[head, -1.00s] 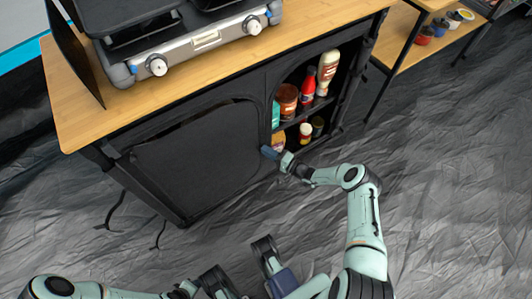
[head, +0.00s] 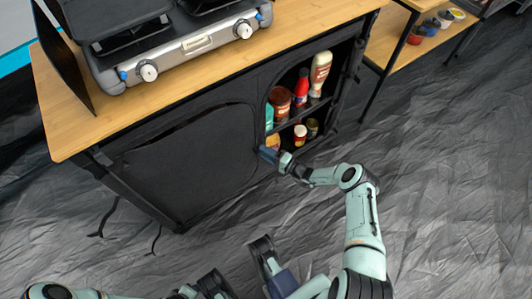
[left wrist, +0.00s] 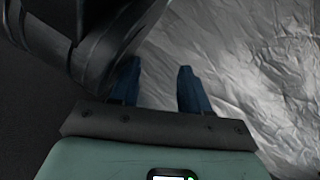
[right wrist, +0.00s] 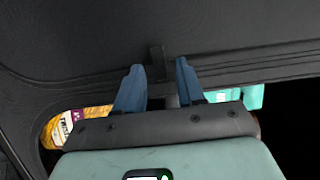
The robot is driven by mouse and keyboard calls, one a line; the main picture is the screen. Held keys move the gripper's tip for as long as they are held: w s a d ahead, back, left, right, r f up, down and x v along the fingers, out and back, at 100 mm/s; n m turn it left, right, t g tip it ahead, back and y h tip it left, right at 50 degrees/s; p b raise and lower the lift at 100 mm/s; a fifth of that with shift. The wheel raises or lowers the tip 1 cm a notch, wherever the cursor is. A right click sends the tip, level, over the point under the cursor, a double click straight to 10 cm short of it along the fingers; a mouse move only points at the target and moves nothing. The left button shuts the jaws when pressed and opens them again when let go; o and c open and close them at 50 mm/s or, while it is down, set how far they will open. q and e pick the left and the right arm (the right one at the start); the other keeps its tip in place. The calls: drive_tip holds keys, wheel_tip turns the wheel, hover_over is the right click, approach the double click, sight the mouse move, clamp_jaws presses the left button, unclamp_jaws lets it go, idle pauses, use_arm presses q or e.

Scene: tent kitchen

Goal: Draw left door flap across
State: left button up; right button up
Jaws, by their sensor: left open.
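The black left door flap (head: 190,155) hangs over the left part of the cabinet front, with a curved dark seam along its top. My right gripper (head: 266,153) is at the flap's right side, next to the open right compartment. In the right wrist view, its blue fingers (right wrist: 160,66) stand apart on either side of a small dark tab (right wrist: 157,62) on the black fabric (right wrist: 90,40). Whether they touch the tab is unclear. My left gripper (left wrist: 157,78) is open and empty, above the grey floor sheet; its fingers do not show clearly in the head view.
Bottles and jars (head: 302,88) stand in the right compartment. A yellow packet (right wrist: 58,127) and a teal packet (right wrist: 252,96) lie close to my right fingers. The wooden top (head: 75,125) carries a stove (head: 185,45). Crumpled floor sheet (head: 450,180) is clear at the right.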

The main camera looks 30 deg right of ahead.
drive_tip(key=shift+s, duration=0.1)
use_arm(q)
drive_tip(key=w+d+r+t+p, duration=0.1)
drive_tip(key=w+r+p, duration=0.2)
drive_tip(key=r, duration=0.2)
drive_tip(key=shift+d, duration=0.2)
use_arm(e)
drive_tip(key=v, duration=1.3)
use_arm(q)
drive_tip(key=shift+w+t, duration=0.15)
drive_tip(key=shift+t, duration=0.15)
use_arm(e)
drive_tip(key=shift+s+d, duration=0.1)
